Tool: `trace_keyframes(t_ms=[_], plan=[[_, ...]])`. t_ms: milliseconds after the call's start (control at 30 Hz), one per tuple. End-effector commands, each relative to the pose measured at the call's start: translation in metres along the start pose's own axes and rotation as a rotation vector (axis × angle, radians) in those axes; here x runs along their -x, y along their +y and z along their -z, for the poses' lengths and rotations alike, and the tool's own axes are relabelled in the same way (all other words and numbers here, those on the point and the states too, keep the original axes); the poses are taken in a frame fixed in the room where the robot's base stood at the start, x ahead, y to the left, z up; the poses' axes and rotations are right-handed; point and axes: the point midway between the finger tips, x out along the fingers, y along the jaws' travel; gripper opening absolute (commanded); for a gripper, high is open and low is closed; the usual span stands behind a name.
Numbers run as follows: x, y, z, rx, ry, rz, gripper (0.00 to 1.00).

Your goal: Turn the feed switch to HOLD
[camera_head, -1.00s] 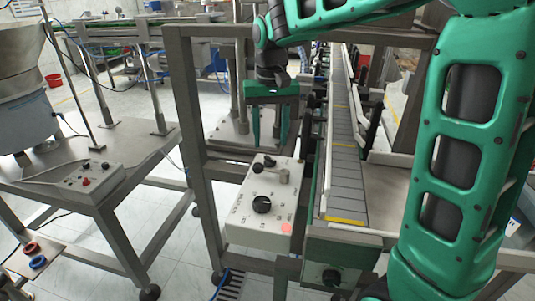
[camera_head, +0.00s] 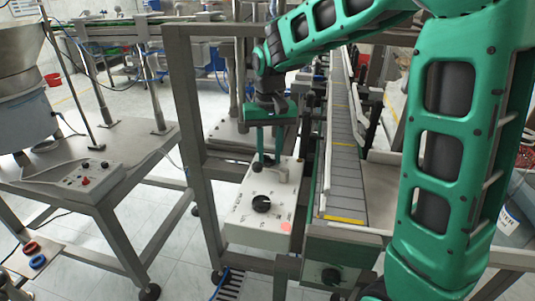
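A white control box (camera_head: 245,235) stands in the middle of the view. Its top carries a black round knob (camera_head: 261,204) and, farther back, a grey lever switch (camera_head: 283,174) with a rounded end. I cannot tell from the small print which of them is the feed switch or what position it is in. My green gripper (camera_head: 269,160) points down over the back of the box, its fingertips at the lever switch and partly hiding it. A narrow gap shows between the fingers. I cannot tell whether they touch the lever.
A steel frame post (camera_head: 190,130) rises left of the box. A grey slatted conveyor (camera_head: 345,170) runs along its right. A second small control box (camera_head: 87,178) lies on a steel table (camera_head: 130,150) at left. A black knob (camera_head: 331,276) sits below the conveyor.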

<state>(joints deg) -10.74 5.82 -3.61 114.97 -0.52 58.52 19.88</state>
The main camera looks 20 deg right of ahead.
Motion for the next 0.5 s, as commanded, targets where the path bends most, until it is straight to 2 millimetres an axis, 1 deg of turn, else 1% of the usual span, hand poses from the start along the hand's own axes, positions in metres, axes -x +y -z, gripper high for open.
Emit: trace_keyframes(t_ms=[267,500], plan=[[0.0004,-0.0002,0.0001,0.027,0.001,0.000,0.05],[0.0005,-0.0001,0.0003,0.147,0.001,0.001,0.05]])
